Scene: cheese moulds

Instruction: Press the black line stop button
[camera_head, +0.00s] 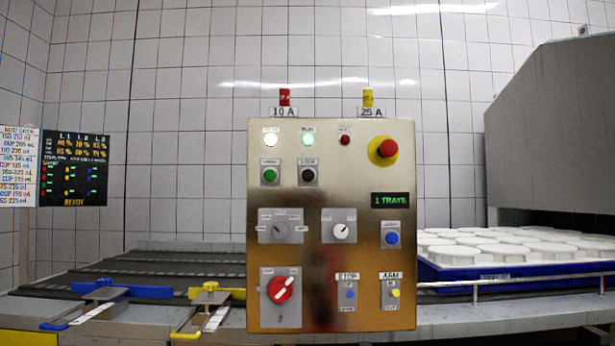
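A metal control panel (332,257) stands upright in the middle of the head view, facing me. The black button (308,174) sits on a small grey plate in the panel's upper left part, with a small label above it that I cannot read for certain. A green button (269,175) is directly to its left. My gripper does not show in this view, so its place relative to the button cannot be seen.
The panel also carries a red mushroom button (388,147), a red rotary switch (281,289), two selector knobs and blue and yellow buttons. A blue tray (447,277) with several white moulds is at right. Conveyor rails (150,261) run at left.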

